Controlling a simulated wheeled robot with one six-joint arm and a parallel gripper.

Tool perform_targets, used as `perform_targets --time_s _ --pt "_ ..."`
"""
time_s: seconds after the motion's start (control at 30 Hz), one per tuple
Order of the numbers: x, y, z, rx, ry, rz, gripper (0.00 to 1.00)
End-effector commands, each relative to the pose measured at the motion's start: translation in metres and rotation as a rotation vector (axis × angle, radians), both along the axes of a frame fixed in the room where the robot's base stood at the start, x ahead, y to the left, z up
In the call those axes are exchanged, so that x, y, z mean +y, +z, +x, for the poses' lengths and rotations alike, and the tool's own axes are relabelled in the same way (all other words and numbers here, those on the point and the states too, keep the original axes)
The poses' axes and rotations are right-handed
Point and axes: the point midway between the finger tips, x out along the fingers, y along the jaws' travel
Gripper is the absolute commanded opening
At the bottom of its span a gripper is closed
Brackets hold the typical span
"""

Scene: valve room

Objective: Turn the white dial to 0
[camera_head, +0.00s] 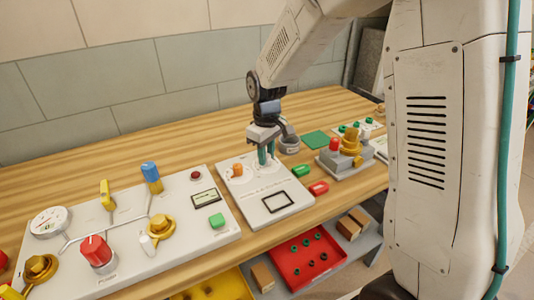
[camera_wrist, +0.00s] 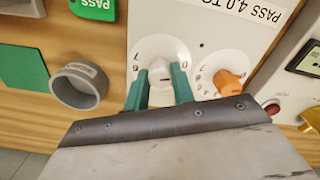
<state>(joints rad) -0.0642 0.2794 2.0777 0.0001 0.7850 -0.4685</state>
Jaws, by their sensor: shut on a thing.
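The white dial (camera_wrist: 160,72) sits on a round white scale plate on a pale panel (camera_head: 262,203). My gripper (camera_wrist: 158,86) has its two teal fingers on either side of the dial's knob and is shut on it. The dial carries a small dark mark, but the scale figures around it are too small or hidden to read surely. In the head view my gripper (camera_head: 266,156) points down at the panel's back right, and its fingers hide the dial. An orange dial (camera_wrist: 230,84) stands close beside it; it also shows in the head view (camera_head: 237,170).
A grey cup-like ring (camera_wrist: 79,87) stands beside the panel. A green block (camera_head: 301,170) and a red block (camera_head: 318,188) lie to its right. A larger panel with a red knob (camera_head: 96,251) and yellow valves is at left. A red tray (camera_head: 318,271) is below.

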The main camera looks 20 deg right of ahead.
Motion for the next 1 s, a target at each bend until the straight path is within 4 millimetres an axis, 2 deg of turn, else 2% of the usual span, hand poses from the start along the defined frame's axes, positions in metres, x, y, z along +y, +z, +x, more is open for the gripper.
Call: perform_targets --time_s 0.27,0.3,0.33,0.37,0.67,0.77,1.0 --pt "0.000 0.001 0.002 -0.006 0.000 0.000 0.02" --pt "0.000 0.001 0.002 -0.005 0.000 -0.001 0.36" --pt "0.000 0.001 0.002 -0.004 0.000 0.000 0.44" --pt "0.000 0.001 0.001 -0.004 0.000 0.000 0.47" --pt "0.000 0.003 0.001 -0.002 0.000 0.000 0.47" --pt "0.000 0.013 0.001 -0.004 0.000 0.000 0.47" --pt "0.000 0.054 0.001 -0.006 0.000 0.000 0.47"
